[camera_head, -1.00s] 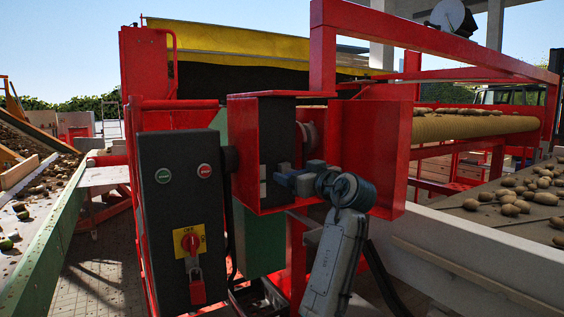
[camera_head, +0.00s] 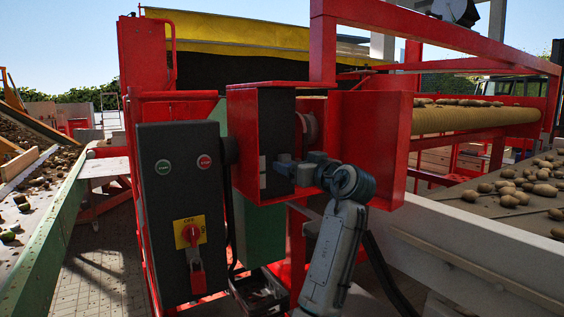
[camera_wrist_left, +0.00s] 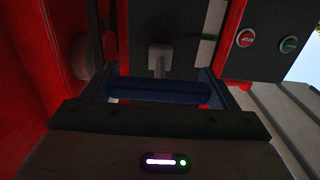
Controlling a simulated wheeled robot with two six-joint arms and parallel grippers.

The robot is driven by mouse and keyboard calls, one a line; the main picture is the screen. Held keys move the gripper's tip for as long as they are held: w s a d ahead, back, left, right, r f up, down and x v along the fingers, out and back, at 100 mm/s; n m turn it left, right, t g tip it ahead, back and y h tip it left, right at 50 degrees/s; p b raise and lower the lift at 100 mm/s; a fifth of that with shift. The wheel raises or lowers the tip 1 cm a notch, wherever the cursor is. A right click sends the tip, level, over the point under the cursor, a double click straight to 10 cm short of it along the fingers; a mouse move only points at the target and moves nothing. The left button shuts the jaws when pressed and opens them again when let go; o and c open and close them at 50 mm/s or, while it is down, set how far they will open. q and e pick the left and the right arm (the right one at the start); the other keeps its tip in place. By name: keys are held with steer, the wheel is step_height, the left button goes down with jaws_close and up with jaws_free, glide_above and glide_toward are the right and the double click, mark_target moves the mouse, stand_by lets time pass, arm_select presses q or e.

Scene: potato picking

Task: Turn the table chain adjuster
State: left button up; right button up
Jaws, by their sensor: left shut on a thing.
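The table chain adjuster (camera_wrist_left: 160,57) shows in the left wrist view as a small grey block with a short stem on a dark panel. In the head view I take it to be at the black panel (camera_head: 277,125) in the red housing, hidden behind my gripper. My left gripper (camera_head: 284,166) reaches that panel from the right. In the left wrist view its blue fingers (camera_wrist_left: 160,88) are at the stem, and it is shut on the adjuster. My right gripper is not in view.
A dark control box (camera_head: 180,225) with start and stop buttons and a red switch (camera_head: 190,234) stands just left of the housing. A red side plate (camera_head: 372,140) is close on the right. Conveyors with potatoes run at left and right (camera_head: 510,195).

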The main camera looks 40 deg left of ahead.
arm_select(q)
steer(key=shift+b+v, duration=0.45)
steer(key=shift+v, duration=2.05)
